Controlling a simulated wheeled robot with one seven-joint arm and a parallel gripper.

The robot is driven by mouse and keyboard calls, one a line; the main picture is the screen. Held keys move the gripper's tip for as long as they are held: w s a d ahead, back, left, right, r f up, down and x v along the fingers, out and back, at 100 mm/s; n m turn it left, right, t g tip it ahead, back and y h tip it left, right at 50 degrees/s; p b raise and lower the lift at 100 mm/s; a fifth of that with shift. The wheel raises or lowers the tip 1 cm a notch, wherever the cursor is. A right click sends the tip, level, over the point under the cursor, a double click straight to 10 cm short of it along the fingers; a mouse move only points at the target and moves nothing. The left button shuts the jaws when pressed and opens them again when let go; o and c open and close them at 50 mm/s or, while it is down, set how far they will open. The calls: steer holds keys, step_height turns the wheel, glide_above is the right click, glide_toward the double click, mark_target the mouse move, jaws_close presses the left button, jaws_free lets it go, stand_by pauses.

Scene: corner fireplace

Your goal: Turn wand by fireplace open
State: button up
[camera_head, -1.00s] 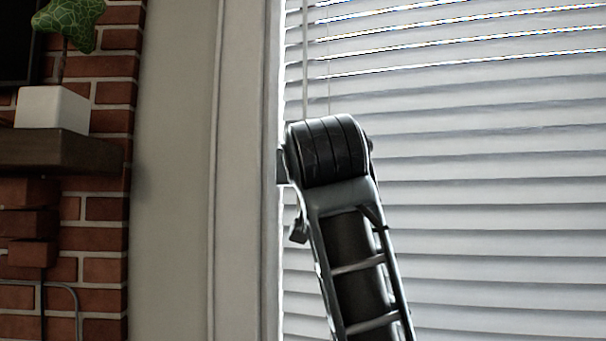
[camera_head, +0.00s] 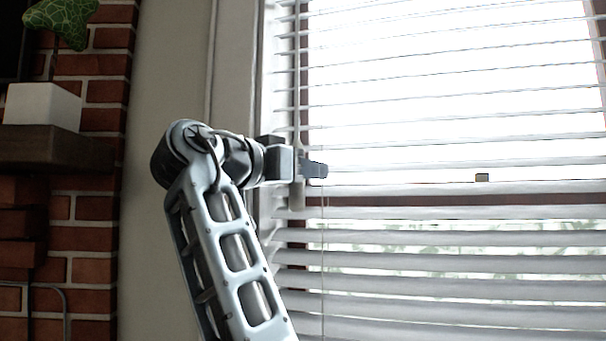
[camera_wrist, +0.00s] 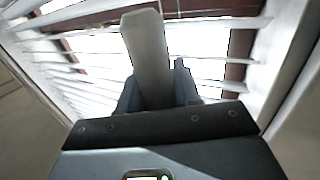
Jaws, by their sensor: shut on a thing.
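The wand (camera_head: 297,196) is a pale grey bar hanging at the left edge of the window blinds (camera_head: 430,278). In the head view its lower end shows just below my gripper (camera_head: 312,169). In the wrist view the wand (camera_wrist: 147,50) stands between the two blue-grey fingers of my gripper (camera_wrist: 158,88), which are shut on it. The part between the fingers is partly hidden. The blind slats are tilted open, with bright daylight, the dark window frame and some greenery showing through the gaps.
The brick fireplace (camera_head: 92,215) is at the left, with a dark mantel (camera_head: 55,150) carrying a white pot (camera_head: 42,106) and a green plant. A plain wall strip (camera_head: 165,80) lies between the bricks and the window. A thin cord (camera_head: 323,265) hangs beside the wand.

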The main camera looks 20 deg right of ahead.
steer(key=m+g, duration=0.1)
steer(key=g, duration=0.1)
steer(key=m+g+h, duration=0.1)
steer(key=m+g, duration=0.1)
steer(key=g, duration=0.1)
steer(key=m+g, duration=0.2)
steer(key=shift+s+g+p, duration=0.3)
steer(key=shift+s+p, duration=0.05)
steer(key=shift+s, duration=0.05)
steer(key=shift+g, duration=0.3)
steer(key=o, duration=0.9)
steer(key=shift+o, duration=0.2)
steer(key=a+b, duration=0.2)
steer(key=a, duration=0.5)
steer(key=shift+w+a, duration=0.2)
steer(key=shift+a, duration=0.15)
